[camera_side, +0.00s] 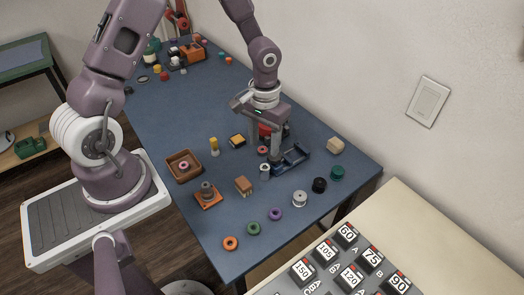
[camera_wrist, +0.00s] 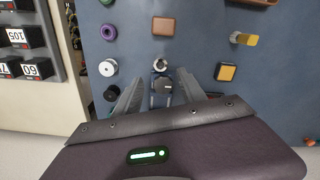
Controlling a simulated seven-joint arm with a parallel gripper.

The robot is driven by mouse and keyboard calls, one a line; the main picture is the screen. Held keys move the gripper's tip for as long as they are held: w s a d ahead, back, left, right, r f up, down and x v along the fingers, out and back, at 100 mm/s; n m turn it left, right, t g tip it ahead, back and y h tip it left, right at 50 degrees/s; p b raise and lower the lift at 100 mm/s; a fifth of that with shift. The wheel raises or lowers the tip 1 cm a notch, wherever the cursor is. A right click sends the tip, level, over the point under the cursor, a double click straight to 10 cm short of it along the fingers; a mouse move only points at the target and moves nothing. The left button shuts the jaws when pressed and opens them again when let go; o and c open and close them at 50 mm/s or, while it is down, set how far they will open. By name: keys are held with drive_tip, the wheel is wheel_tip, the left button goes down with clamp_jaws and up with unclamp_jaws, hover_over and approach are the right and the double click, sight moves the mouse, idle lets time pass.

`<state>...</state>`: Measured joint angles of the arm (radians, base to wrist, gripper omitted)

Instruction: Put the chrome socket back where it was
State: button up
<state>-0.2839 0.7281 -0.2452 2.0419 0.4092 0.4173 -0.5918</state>
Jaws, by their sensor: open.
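A small silvery cylinder, which looks like the chrome socket (camera_side: 265,171), stands on the blue bench at the near left end of a dark blue holder (camera_side: 292,158). In the wrist view the socket (camera_wrist: 160,65) shows as a bright ring just beyond my fingertips. My gripper (camera_side: 263,150) is open and points down over the holder area. In the wrist view its two fingers (camera_wrist: 160,88) are spread on either side of a dark grey part. I see nothing held. The fingers partly hide the holder, and I cannot tell whether the socket touches it.
A brown block (camera_side: 243,186), a yellow-topped peg (camera_side: 214,147) and a yellow-and-black block (camera_side: 237,140) stand to the left. A wooden tray (camera_side: 171,174) sits farther left.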

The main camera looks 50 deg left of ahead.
wheel_tip(320, 180, up, 10)
drive_tip(key=s+t+y, duration=0.1)
drive_tip(key=s, duration=0.1)
drive_tip(key=s+d+r+m+t, duration=0.1)
drive_tip(key=s+d+r+t, duration=0.1)
drive_tip(key=s+r, duration=0.5)
drive_tip(key=s+d+r+m+t+h, duration=0.1)
drive_tip(key=s+d+r+m+t, duration=0.1)
drive_tip(key=s+r, duration=0.6)
drive_tip(key=s, duration=0.2)
drive_tip(key=shift+s+r+m+t, duration=0.2)
drive_tip(key=shift+s+m+t, duration=0.1)
